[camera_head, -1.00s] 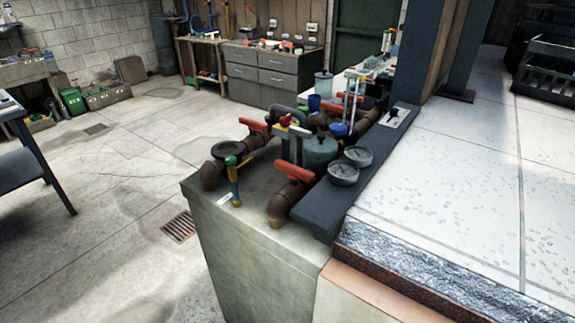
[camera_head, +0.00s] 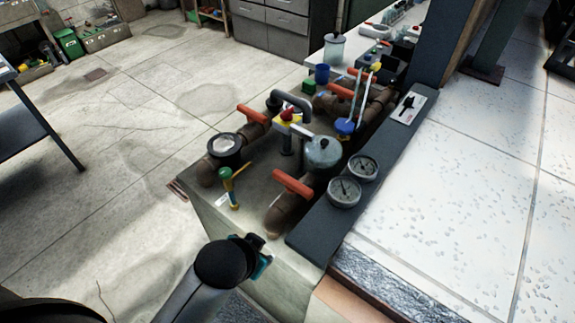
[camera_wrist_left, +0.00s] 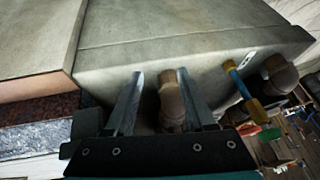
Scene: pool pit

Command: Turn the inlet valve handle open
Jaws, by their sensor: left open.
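Several brown pipes with orange-red valve handles sit on a concrete plinth (camera_head: 225,215). One handle (camera_head: 292,184) is on the near pipe (camera_head: 285,213), another handle (camera_head: 252,113) is on the pipe behind to the left, and others are farther back. I cannot tell which is the inlet valve. My left gripper (camera_head: 255,257) is at the plinth's near edge, short of the near pipe and apart from every handle. In the left wrist view its two fingers (camera_wrist_left: 160,76) are open, with a brown pipe end (camera_wrist_left: 172,103) showing between them. My right gripper is not in view.
Two round gauges (camera_head: 345,191) sit on a dark ledge (camera_head: 325,226) right of the near handle. A grey lidded pot (camera_head: 323,152) and a blue cup (camera_head: 322,73) stand among the pipes.

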